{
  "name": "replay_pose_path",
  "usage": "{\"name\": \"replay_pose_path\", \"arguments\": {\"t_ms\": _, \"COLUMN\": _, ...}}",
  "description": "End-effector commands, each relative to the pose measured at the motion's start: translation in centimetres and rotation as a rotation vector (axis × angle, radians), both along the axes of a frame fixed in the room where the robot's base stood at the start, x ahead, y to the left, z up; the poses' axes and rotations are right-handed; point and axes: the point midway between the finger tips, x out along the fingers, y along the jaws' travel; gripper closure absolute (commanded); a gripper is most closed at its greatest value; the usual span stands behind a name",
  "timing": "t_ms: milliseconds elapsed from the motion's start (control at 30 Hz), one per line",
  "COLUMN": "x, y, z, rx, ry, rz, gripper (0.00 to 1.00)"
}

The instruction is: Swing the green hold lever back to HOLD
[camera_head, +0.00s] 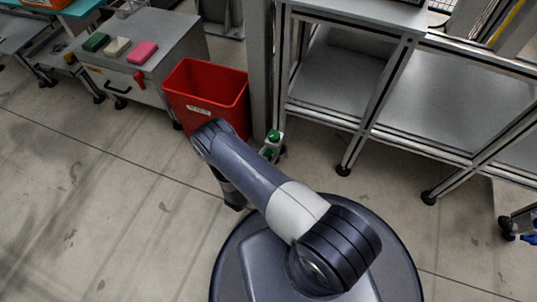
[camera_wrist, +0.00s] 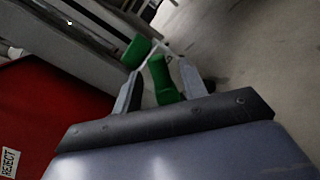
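The green lever (camera_wrist: 161,80) shows in the wrist view between the two fingers of my gripper (camera_wrist: 160,70). The fingers are apart, one on each side of it, with a visible gap at the left; whether the right finger touches it I cannot tell. A second green piece (camera_wrist: 135,52) lies just beyond the left fingertip, beside a thin pale part. In the head view a small green piece (camera_head: 273,136) shows low beside the post, past my arm. My gripper is mostly hidden there. No HOLD marking is readable.
A red bin (camera_head: 207,88) stands close by on the left; its REJECT label (camera_wrist: 10,162) shows in the wrist view. A grey cabinet (camera_head: 172,33) carries green, cream and pink blocks. A metal-framed bench (camera_head: 330,75) stands at the right. Floor at front left is clear.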

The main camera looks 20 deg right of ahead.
Motion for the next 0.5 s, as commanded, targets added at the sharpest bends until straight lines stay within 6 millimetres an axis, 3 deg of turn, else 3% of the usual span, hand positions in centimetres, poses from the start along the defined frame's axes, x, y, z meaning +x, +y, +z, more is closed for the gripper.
{"name": "replay_pose_path", "arguments": {"t_ms": 500, "x": -0.01, "y": 0.0, "z": -0.01, "rx": 0.0, "ry": 0.0, "rz": 0.0, "gripper": 0.99}}
